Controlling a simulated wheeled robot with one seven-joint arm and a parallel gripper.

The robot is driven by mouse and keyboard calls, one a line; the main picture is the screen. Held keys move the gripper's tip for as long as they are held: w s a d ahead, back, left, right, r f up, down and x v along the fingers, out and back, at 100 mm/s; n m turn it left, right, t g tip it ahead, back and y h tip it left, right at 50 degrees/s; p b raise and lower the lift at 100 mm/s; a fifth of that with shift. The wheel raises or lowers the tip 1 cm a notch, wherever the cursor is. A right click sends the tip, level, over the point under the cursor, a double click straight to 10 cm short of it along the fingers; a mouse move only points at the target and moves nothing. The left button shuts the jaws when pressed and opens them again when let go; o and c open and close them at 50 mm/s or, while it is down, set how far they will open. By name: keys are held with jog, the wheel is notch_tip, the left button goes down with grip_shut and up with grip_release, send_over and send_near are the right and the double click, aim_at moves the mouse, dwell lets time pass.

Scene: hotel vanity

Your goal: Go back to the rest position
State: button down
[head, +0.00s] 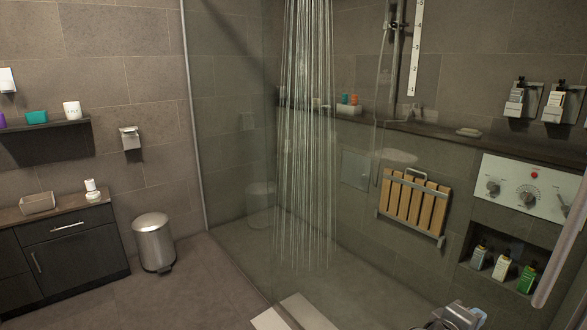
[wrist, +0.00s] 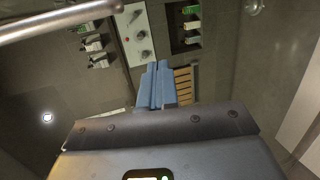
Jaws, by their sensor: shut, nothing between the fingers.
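My gripper (wrist: 157,72) shows in the wrist view with its two blue fingers pressed together and nothing between them. It points toward the shower wall, with the control panel (wrist: 138,35) and the slatted wooden folding seat (wrist: 183,86) beyond the fingertips. The fingers are apart from both as far as I can tell.
Water streams from above (head: 308,130) behind a glass screen (head: 235,190). The folding seat (head: 414,203), control panel (head: 524,188) and bottle niche (head: 470,245) are on the right wall. A metal bin (head: 153,243) and dark cabinet (head: 70,255) stand left. The floor (head: 190,295) between is clear.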

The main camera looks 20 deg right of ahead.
jog(key=s+a+f+n+t+y, duration=0.3)
jog(key=s+a+f+t+y, duration=0.4)
jog(key=s+a+f, duration=0.5)
jog(key=s+a+r+m+t+y, duration=0.15)
jog(key=s+a+r+y, duration=0.35)
jog(key=s+a, duration=0.55)
jog(key=s+a+r+m+t+y, duration=0.2)
jog(key=s+r+m, duration=0.3)
jog(key=s+r, duration=0.6)
notch_tip(320, 180, up, 3)
jog(key=shift+a+r+t+y, duration=0.1)
jog(key=shift+a+t+y, duration=0.25)
jog(key=shift+a+y, duration=0.05)
jog(key=shift+s, duration=0.1)
